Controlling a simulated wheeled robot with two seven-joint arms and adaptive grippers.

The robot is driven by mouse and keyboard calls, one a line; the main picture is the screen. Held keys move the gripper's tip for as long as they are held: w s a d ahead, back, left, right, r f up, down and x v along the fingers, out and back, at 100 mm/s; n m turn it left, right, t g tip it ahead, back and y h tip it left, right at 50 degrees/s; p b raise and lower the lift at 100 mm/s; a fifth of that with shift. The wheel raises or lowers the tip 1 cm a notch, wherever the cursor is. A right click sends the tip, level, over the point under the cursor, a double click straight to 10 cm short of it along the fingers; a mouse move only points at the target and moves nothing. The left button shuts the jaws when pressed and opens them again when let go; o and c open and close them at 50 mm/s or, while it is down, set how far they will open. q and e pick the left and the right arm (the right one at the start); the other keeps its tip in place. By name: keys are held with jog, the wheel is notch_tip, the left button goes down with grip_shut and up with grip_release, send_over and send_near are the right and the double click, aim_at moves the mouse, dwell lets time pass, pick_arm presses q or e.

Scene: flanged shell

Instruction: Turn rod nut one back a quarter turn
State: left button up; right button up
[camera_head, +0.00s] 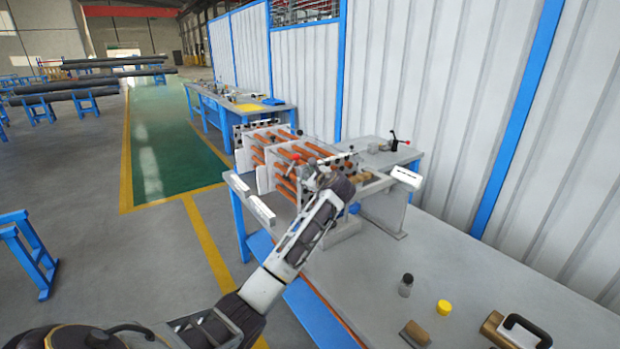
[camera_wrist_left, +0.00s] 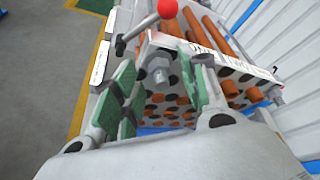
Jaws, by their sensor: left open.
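In the left wrist view a grey hex nut on a rod end (camera_wrist_left: 160,72) sits on the corner of a pale flanged end plate with rows of holes. In the head view the left gripper (camera_head: 318,180) is at the near end of the shell of orange tubes (camera_head: 286,170) and hides the nut. Another rod nut (camera_wrist_left: 277,96) shows at the plate's right. My right gripper is out of view.
A red-knobbed lever (camera_wrist_left: 167,9) stands close above the fingers. The workbench (camera_head: 460,260) carries a dark bottle (camera_head: 406,285), a yellow cap (camera_head: 444,307) and a brass tool with a black handle (camera_head: 510,330). A corrugated wall stands behind.

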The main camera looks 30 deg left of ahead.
pick_arm(q)
jog(key=shift+w+a, duration=0.1)
grip_shut()
dwell(0.4)
